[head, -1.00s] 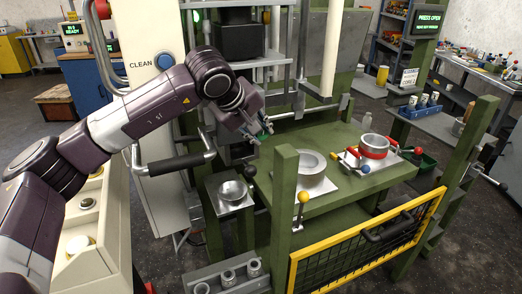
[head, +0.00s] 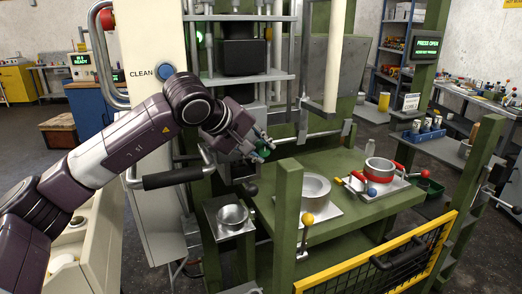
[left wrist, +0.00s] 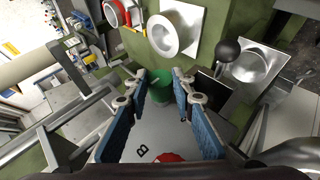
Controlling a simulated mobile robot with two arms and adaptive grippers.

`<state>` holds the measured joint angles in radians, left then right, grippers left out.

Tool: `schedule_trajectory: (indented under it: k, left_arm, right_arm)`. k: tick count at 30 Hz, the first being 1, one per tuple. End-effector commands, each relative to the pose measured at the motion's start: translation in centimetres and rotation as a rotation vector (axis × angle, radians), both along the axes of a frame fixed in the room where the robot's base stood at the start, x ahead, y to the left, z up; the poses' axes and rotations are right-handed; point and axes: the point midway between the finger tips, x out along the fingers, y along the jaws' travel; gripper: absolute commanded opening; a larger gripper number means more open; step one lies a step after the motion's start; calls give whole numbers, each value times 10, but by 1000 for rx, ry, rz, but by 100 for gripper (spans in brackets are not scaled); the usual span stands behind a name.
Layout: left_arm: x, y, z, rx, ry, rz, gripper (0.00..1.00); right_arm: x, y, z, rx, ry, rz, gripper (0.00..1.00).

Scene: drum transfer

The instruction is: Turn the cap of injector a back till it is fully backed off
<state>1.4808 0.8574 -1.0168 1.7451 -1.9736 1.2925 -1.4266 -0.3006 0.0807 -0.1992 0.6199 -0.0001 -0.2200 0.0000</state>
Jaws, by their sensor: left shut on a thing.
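My left gripper (head: 262,147) reaches in from the left to the front of the press. Its blue-padded fingers (left wrist: 160,86) are shut on a green cap (left wrist: 162,92), which also shows at the fingertips in the head view (head: 264,153). No letter A is readable by the green cap. In the left wrist view a red cap (left wrist: 168,157) lies at the bottom edge near a printed letter B on a grey surface. The injector bodies are largely hidden by the gripper and arm. My right gripper is in neither view.
A metal bowl (head: 233,213) on a small plate stands below the gripper. A black handlebar (head: 172,178) passes close under my left arm. A green post (head: 287,215) and a yellow-framed mesh gate (head: 385,264) stand at the front right.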

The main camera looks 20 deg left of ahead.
Motion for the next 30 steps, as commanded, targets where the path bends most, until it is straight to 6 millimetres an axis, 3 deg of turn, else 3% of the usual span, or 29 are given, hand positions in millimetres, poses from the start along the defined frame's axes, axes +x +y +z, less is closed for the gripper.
schedule_trajectory:
  k: [6,17,30]
  left_arm:
    - [0,0,0,-1,-1,0,40]
    - [-6,2,6,-1,-2,-1,40]
    - [-67,24,61,-1,-3,1,40]
  right_arm:
    - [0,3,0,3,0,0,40]
    - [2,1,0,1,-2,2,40]
    - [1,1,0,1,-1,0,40]
